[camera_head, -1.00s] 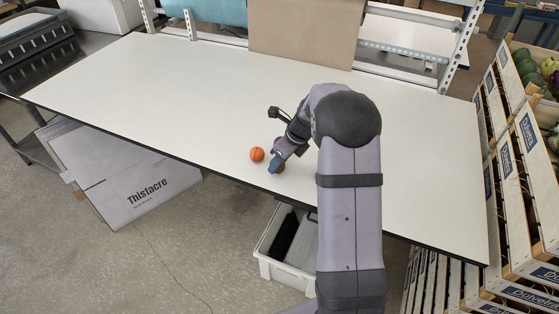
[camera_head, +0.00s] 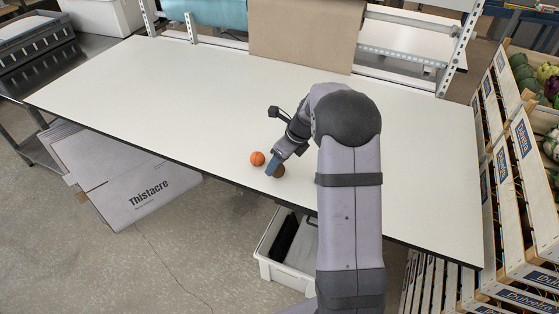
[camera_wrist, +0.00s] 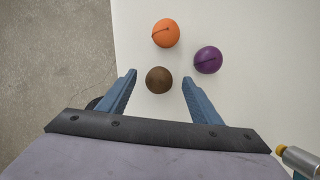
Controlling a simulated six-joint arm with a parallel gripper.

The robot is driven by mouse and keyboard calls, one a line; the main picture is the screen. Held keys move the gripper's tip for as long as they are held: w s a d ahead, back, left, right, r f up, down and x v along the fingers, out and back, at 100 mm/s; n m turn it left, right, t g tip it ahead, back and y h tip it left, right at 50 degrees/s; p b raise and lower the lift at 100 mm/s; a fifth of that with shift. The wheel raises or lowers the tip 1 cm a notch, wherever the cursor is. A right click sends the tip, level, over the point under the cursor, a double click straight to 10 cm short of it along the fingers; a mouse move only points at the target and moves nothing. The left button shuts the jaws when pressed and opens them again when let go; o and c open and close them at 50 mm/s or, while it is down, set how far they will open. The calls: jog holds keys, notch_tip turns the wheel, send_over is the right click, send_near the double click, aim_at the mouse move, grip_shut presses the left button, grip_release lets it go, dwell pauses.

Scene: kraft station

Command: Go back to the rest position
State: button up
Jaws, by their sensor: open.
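My gripper (camera_head: 272,171) is low over the front edge of the white table (camera_head: 150,90). In the wrist view its two blue fingers (camera_wrist: 158,84) are spread apart, with a brown ball (camera_wrist: 159,80) between and just beyond their tips. I cannot tell whether the fingers touch it. The brown ball also shows partly behind the gripper in the head view (camera_head: 279,171). An orange ball (camera_head: 257,158) lies on the table just left of the gripper; it shows in the wrist view too (camera_wrist: 166,33). A purple ball (camera_wrist: 207,60) is in the wrist view; my arm hides it in the head view.
A white bin (camera_head: 275,268) stands on the floor below the front edge. Slatted crates (camera_head: 515,170) with vegetables stand at the right. A brown board (camera_head: 305,35) and a metal frame (camera_head: 400,50) are at the back. The table's left and middle are clear.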

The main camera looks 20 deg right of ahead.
jog(key=shift+r+p, duration=2.6)
jog(key=shift+r, duration=0.2)
